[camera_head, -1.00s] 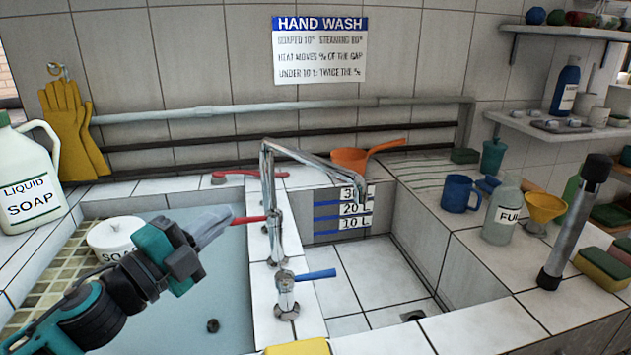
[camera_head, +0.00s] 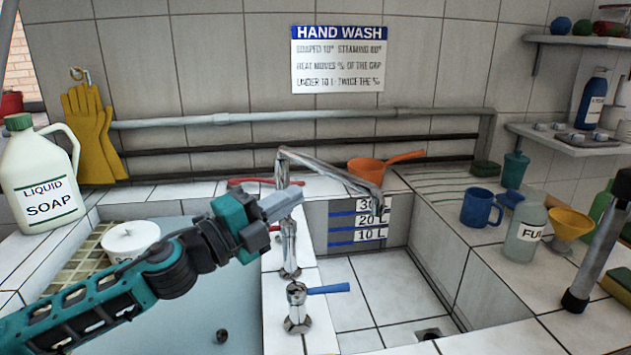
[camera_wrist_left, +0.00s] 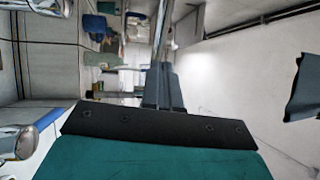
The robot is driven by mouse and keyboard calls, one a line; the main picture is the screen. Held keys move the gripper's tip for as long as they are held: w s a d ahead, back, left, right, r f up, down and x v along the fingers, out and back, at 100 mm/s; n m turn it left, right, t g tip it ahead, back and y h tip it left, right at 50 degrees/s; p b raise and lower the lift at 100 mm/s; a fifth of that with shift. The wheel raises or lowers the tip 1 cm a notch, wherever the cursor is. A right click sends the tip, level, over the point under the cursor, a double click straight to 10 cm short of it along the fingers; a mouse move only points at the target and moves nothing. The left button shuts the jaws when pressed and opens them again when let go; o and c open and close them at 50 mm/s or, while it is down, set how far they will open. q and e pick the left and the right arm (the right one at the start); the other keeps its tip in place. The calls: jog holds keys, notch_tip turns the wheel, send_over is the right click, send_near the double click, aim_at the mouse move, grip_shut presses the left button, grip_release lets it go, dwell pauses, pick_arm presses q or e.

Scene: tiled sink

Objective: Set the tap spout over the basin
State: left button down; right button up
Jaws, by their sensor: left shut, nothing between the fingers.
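The chrome tap (camera_head: 289,245) stands on the tiled divider between two basins. Its spout (camera_head: 325,168) reaches right and its tip hangs over the empty tiled right basin (camera_head: 375,285), in front of the litre gauge. My left gripper (camera_head: 288,203) is shut and empty, its fingers in front of the tap's upright pipe in the head view. In the left wrist view a chrome pipe (camera_wrist_left: 163,35) rises just beyond the fingers (camera_wrist_left: 160,88); whether they touch is unclear. A blue-handled valve (camera_head: 299,303) stands nearer on the divider. My right gripper is not in view.
The left basin (camera_head: 240,300) holds greyish water. A soap jug (camera_head: 40,185) and a white soap tub (camera_head: 130,238) are at left. An orange scoop (camera_head: 368,170) lies behind the spout. A blue mug (camera_head: 480,207), bottle (camera_head: 525,236) and grey post (camera_head: 597,245) stand right.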

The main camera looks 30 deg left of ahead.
aim_at(330, 174)
pick_arm(q)
jog(key=shift+p+x, duration=0.7)
jog(key=shift+x, duration=2.05)
jog(key=shift+w, duration=0.25)
jog(key=shift+d, duration=0.1)
pick_arm(e)
jog(key=shift+s+d, duration=0.35)
jog(key=shift+d, duration=0.1)
pick_arm(q)
jog(key=shift+r, duration=0.1)
pick_arm(e)
jog(key=shift+r, duration=0.15)
